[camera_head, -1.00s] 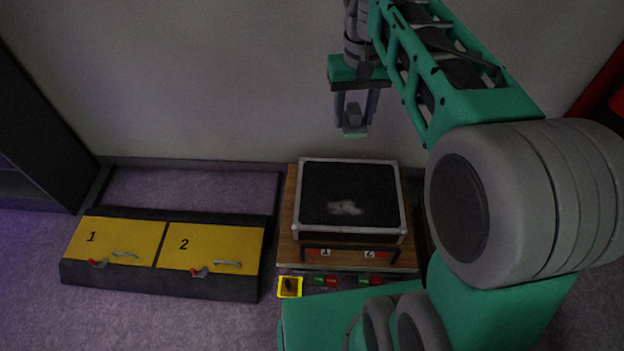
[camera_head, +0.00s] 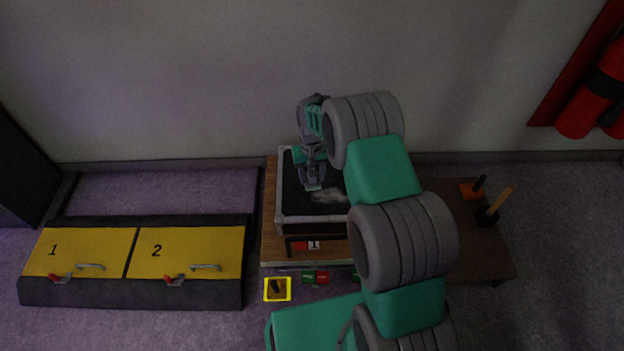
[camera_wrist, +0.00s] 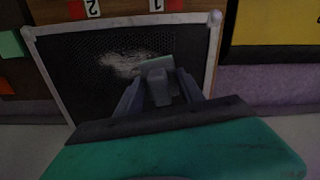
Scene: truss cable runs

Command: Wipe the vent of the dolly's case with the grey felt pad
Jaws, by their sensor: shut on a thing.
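The dolly's case (camera_head: 283,215) is a black box with a pale metal frame. Its dark mesh vent (camera_head: 296,205) faces up and carries a whitish dusty patch (camera_head: 328,196); in the wrist view the patch (camera_wrist: 125,64) lies just left of the pad. My gripper (camera_head: 312,180) is over the vent, its fingers shut on the grey felt pad (camera_wrist: 156,64). The pad is at or just above the mesh, beside the patch; I cannot tell whether it touches. My arm hides the right part of the case in the head view.
The case sits on a wooden dolly (camera_head: 270,225). A low cabinet with yellow lids (camera_head: 188,252) stands left. A yellow-edged tray (camera_head: 277,290) is in front. A brown table (camera_head: 480,250) with brushlike tools and a red extinguisher (camera_head: 590,95) are right. The wall is behind.

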